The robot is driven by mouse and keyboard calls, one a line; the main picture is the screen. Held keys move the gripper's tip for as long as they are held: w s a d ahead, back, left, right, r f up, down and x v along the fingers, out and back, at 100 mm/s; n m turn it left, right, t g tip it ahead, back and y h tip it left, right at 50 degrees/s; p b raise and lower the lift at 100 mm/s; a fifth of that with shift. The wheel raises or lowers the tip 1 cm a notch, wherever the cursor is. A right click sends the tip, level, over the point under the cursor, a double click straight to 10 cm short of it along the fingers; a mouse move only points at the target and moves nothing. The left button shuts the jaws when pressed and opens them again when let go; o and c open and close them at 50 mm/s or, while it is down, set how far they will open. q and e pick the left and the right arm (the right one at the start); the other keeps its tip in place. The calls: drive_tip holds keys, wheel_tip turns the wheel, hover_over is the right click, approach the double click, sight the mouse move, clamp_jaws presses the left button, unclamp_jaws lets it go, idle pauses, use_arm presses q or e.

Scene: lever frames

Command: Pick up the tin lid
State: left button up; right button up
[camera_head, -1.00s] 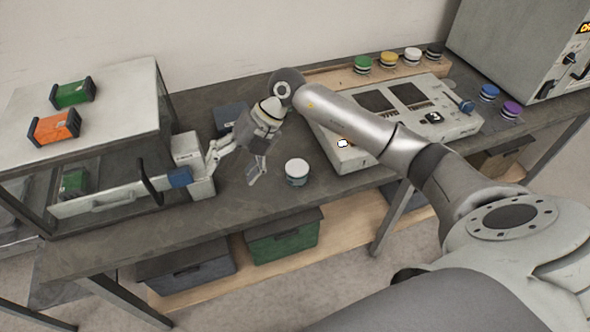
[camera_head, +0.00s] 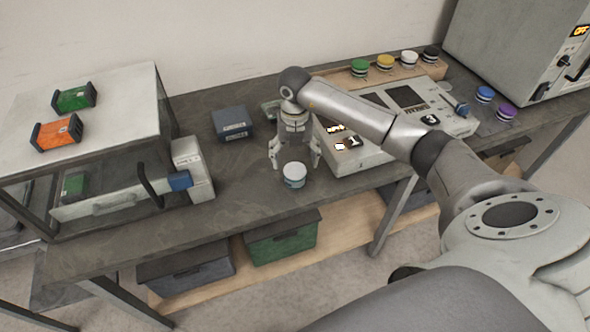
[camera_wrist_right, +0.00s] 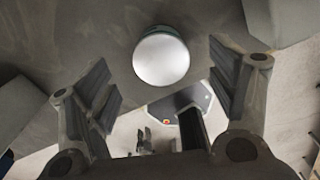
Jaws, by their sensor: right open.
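A small round tin with a white lid (camera_head: 294,169) stands upright on the dark workbench, near its front edge. In the right wrist view the white lid (camera_wrist_right: 161,58) shows from above as a pale disc, beyond the fingers and roughly between them. My right gripper (camera_head: 295,165) is open and empty, pointing down just behind the tin, its fingers spread to either side. In the right wrist view its two fingers (camera_wrist_right: 163,98) are wide apart. I cannot tell whether they touch the tin. My left gripper is not in view.
A grey-white control panel (camera_head: 372,160) stands close to the right of the gripper. A dark blue box (camera_head: 232,122) lies behind and left. A glass-sided cabinet (camera_head: 100,110) is at left. Several coloured-lid tins, one with a green lid (camera_head: 359,66), stand at the back.

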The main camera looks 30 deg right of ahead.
sight(295, 168)
drive_tip(key=shift+f+p, duration=0.35)
drive_tip(key=shift+f, duration=1.6)
drive_tip(key=c, duration=0.9)
drive_tip(key=shift+r, duration=0.1)
drive_tip(key=shift+c, duration=0.2)
